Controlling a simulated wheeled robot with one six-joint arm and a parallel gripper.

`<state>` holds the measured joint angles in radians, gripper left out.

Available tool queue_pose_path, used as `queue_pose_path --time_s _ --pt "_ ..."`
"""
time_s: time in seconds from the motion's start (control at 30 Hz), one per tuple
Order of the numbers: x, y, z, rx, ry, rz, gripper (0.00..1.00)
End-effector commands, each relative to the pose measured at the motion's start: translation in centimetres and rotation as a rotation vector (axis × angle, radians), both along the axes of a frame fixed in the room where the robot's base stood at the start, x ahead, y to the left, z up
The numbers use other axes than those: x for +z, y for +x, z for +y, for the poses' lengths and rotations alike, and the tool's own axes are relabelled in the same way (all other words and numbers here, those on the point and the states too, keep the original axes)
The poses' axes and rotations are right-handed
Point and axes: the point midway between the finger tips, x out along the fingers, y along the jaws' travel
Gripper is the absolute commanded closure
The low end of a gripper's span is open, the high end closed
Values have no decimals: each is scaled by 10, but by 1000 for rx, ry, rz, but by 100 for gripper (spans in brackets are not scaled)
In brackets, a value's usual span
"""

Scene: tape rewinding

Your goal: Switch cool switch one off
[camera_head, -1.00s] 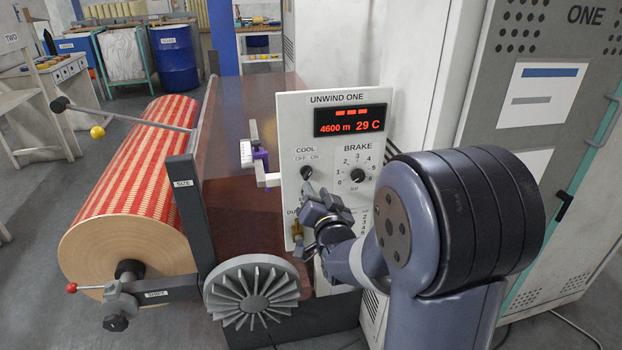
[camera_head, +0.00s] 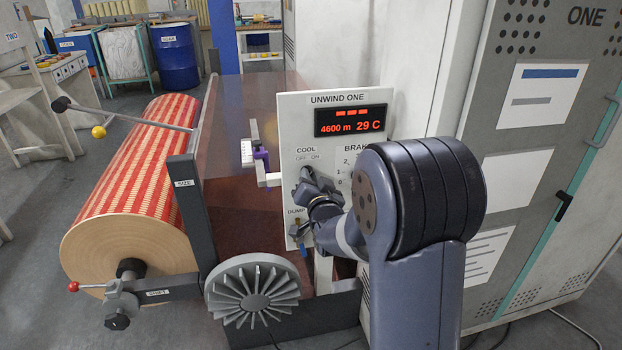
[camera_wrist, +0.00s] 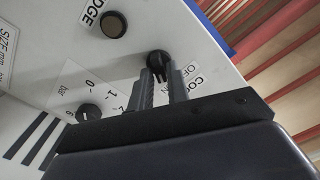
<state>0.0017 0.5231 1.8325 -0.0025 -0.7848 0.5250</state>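The cool switch is a black knob on the white UNWIND ONE panel (camera_head: 288,130), under the COOL OFF ON label. In the wrist view the cool switch (camera_wrist: 158,60) sits at the tips of my gripper (camera_wrist: 160,75). The two fingers stand apart, one on each side of the knob. I see a gap between them and no clear grip. The knob's pointing direction cannot be told.
The brake dial (camera_wrist: 88,112) lies beside the gripper in the wrist view, and an EDGE knob (camera_wrist: 115,25) is farther off. My arm partly covers the brake scale in the head view. A white bracket (camera_head: 268,178) juts out left of the panel.

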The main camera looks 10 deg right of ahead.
Motion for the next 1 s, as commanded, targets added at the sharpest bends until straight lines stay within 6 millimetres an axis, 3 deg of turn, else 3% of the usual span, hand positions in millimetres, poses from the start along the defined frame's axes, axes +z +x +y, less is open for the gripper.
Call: queue_pose_path --time_s 0.2,0.67,1.0 --pt "0 0 0 0 0 0 100" --pt "-2 0 0 0 -46 -1 100" --pt "-5 0 1 0 -279 -4 100"
